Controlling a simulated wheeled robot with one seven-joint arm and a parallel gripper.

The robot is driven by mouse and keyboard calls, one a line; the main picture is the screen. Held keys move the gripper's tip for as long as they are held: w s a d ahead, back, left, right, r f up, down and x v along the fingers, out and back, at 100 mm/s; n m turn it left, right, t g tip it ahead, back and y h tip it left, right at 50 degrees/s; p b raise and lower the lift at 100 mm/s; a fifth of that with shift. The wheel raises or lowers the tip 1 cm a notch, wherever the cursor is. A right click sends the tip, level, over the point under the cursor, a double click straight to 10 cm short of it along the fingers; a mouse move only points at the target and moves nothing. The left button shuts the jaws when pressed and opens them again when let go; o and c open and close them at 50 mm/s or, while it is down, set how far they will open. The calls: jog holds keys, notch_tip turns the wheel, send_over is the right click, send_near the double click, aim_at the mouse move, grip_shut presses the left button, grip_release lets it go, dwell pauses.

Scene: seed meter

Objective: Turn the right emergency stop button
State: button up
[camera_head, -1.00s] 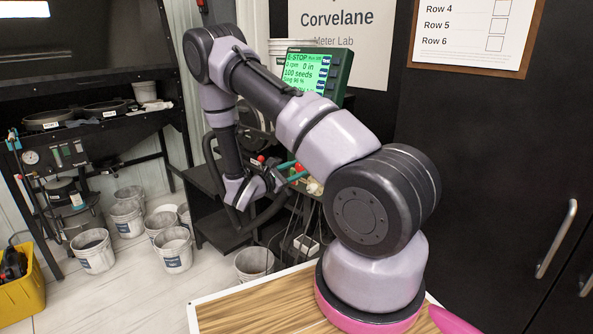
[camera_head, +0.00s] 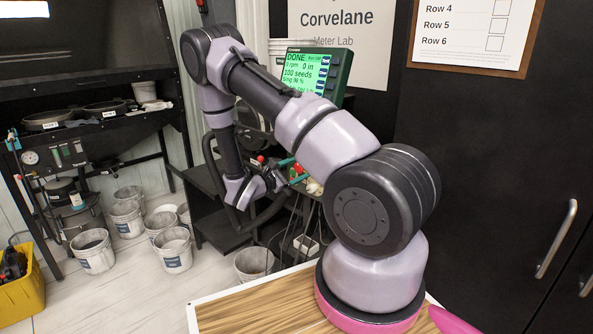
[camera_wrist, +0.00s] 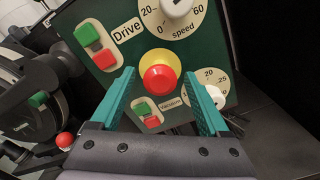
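The emergency stop button is a red cap (camera_wrist: 158,82) on a yellow collar, on the green control panel (camera_wrist: 215,50) in the wrist view. It sits between my gripper's (camera_wrist: 158,76) two teal fingertips, with visible room on both sides. My gripper is open and holds nothing. In the head view, my gripper (camera_head: 291,171) is beside the small panel, and the red cap (camera_head: 297,170) is partly hidden by it. The display (camera_head: 310,72) above reads "DONE". A second red knob (camera_wrist: 64,140) is at lower left in the wrist view.
Green and red Drive buttons (camera_wrist: 96,46) lie left of the stop button. A white speed knob (camera_wrist: 177,6) is above, Vacuum buttons (camera_wrist: 147,113) below, and another white dial (camera_wrist: 214,98) lower right behind a finger. A black round machine (camera_wrist: 32,95) stands left.

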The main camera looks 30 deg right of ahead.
jog(key=v, duration=1)
jog(key=shift+a, duration=0.4)
jog(key=shift+s, duration=0.15)
jog(key=s+d+r+m+g+y, duration=0.4)
jog(key=s+r+m+g+y, duration=0.35)
jog(key=s+r+m, duration=0.55)
jog(key=s+a+r+m+t+y, duration=0.2)
jog(key=s+a+r+y, duration=0.1)
jog(key=r, duration=0.4)
jog(key=s+a+r+m+t+y, duration=0.2)
jog(key=s+a+r+t+y, duration=0.1)
jog(key=r, duration=0.4)
jog(key=s+a+r+m+t+y, duration=0.2)
jog(key=s+a+r+t+y, duration=0.1)
jog(key=r, duration=0.4)
jog(key=shift+s+m+y, duration=0.4)
jog(key=shift+s+y, duration=0.2)
jog(key=shift+y, duration=0.65)
